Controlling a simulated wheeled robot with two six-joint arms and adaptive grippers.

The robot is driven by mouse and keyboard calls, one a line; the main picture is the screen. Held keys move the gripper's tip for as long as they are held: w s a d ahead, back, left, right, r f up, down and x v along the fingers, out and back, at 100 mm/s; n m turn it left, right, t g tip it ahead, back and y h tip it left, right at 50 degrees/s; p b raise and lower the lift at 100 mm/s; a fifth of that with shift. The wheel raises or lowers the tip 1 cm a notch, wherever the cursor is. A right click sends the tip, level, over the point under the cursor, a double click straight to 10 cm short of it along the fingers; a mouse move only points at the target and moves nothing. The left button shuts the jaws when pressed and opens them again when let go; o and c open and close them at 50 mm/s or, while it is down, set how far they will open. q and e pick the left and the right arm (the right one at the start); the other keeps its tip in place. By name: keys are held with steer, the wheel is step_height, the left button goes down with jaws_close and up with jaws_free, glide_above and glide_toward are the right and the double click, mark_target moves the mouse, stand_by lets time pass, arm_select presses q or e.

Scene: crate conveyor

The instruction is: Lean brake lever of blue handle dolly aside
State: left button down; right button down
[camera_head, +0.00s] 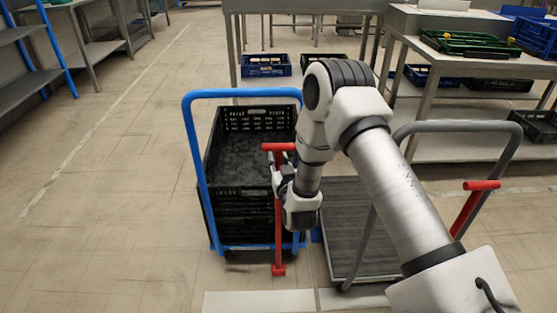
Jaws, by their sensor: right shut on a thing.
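The blue handle dolly (189,130) stands left of centre, with black crates (238,215) stacked on it. Its red brake lever (278,240) rises at the dolly's near right side, close to upright, with a T-shaped grip at the top. My right gripper (279,182) is shut on the lever's shaft, below the T-grip. My right arm comes in from the lower right and covers part of the view behind it. My left gripper is out of view.
A grey handle dolly (345,215) stands close on the right, with its own red lever (474,205) tilted. Metal tables (300,5) with crates stand behind. A blue-framed shelf (30,75) is at the far left. The floor left of the blue dolly is clear.

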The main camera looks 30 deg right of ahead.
steer(key=w+a+n, duration=0.1)
steer(key=w+a, duration=0.2)
steer(key=a, duration=0.2)
steer(key=w+a+f+n+b, duration=0.1)
steer(key=w+a, duration=0.2)
steer(key=a, duration=0.2)
steer(key=shift+w+a+f+g, duration=0.2)
steer(key=shift+w+a+g, duration=0.1)
steer(key=shift+a, duration=0.1)
steer(key=c, duration=0.9)
jaws_free()
steer(key=shift+a+n, duration=0.2)
steer(key=shift+n, duration=0.1)
steer(key=shift+c, duration=0.2)
steer(key=shift+w+a, duration=0.1)
steer(key=shift+w, duration=0.05)
